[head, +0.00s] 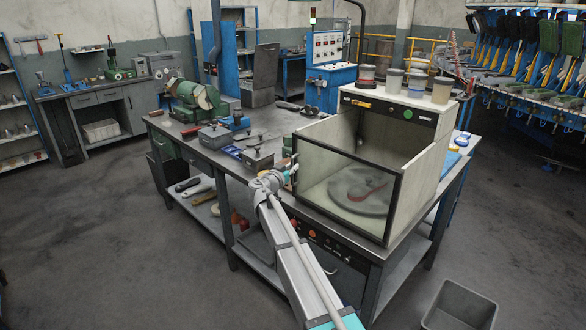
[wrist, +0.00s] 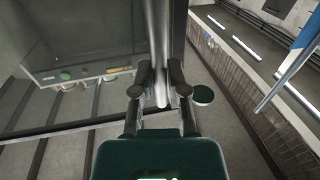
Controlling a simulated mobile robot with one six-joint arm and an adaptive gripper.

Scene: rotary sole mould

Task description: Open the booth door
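The booth (head: 425,150) is a pale box on the workbench, with a black-framed clear door (head: 340,185) across its lower front. Through the door a round turntable (head: 358,190) with a reddish sole-like piece shows. My gripper (head: 289,173) is at the door's left edge in the head view, where its fingers are too small to read. In the wrist view my gripper (wrist: 160,88) has one dark finger on each side of an upright metal bar handle (wrist: 160,35), close against it. The clear pane (wrist: 75,55) lies to the left there. The fingers' contact faces are partly hidden.
Several pots (head: 418,82) stand on the booth's top. Grey metal blocks (head: 258,158) and a green grinder (head: 193,98) are on the workbench (head: 222,165) left of the booth. A grey bin (head: 460,305) stands on the floor at front right. The floor at front left is clear.

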